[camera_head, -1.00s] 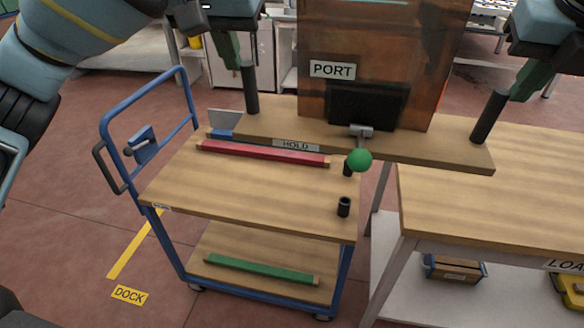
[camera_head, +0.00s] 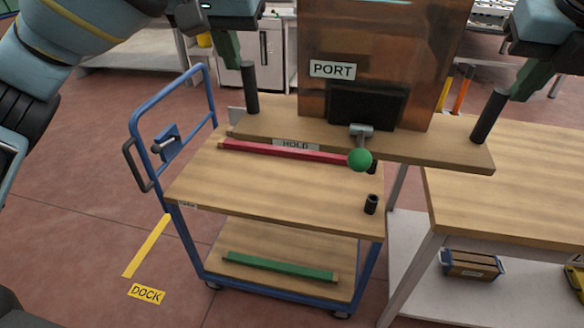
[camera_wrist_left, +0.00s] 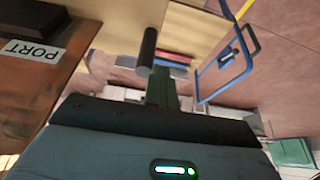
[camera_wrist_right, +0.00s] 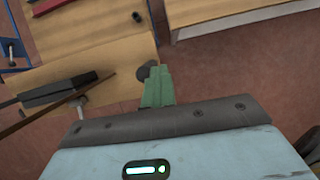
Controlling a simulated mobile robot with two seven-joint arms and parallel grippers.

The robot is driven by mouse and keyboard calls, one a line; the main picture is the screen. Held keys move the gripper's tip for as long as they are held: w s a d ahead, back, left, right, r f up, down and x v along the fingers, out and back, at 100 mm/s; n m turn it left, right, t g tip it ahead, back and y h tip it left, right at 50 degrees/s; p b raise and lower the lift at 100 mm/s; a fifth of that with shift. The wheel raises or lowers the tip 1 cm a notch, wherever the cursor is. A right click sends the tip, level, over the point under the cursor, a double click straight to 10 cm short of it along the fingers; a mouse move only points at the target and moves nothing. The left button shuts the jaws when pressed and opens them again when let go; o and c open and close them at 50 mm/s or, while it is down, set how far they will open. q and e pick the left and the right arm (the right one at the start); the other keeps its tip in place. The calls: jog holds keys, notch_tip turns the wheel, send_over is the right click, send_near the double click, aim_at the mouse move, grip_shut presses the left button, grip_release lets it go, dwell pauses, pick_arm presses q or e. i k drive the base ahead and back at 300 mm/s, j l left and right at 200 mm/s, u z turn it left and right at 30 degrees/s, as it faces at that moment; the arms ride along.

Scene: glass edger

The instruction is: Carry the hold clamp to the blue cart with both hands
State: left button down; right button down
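The hold clamp (camera_head: 440,155) is a wooden board with a HOLD label, a dark block, a green-knobbed lever and a brown PORT panel (camera_head: 315,100) standing on it. My left gripper (camera_head: 246,66) is shut on its left black post; the post also shows in the left wrist view (camera_wrist_left: 148,48). My right gripper (camera_head: 506,92) is shut on the right black post (camera_head: 489,117). The board looks level and overlaps the back of the blue cart (camera_head: 205,262) in the head view; whether it touches cannot be told. The cart's wooden top carries a red strip (camera_head: 280,150) and black pegs (camera_head: 371,204).
A wooden table (camera_head: 500,200) stands right of the cart, with a small crate (camera_head: 472,264) on its lower shelf. The cart's lower shelf holds a green strip (camera_head: 280,267). A yellow DOCK marking (camera_head: 146,293) lies on the floor at left. Most of the cart top is clear.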

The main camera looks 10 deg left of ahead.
aim_at(272, 182)
jog(key=k+j, duration=0.1)
jog(key=j, duration=0.3)
jog(key=k+j, duration=0.1)
jog(key=j, duration=0.3)
jog(key=k+j, duration=0.1)
jog(key=j, duration=0.35)
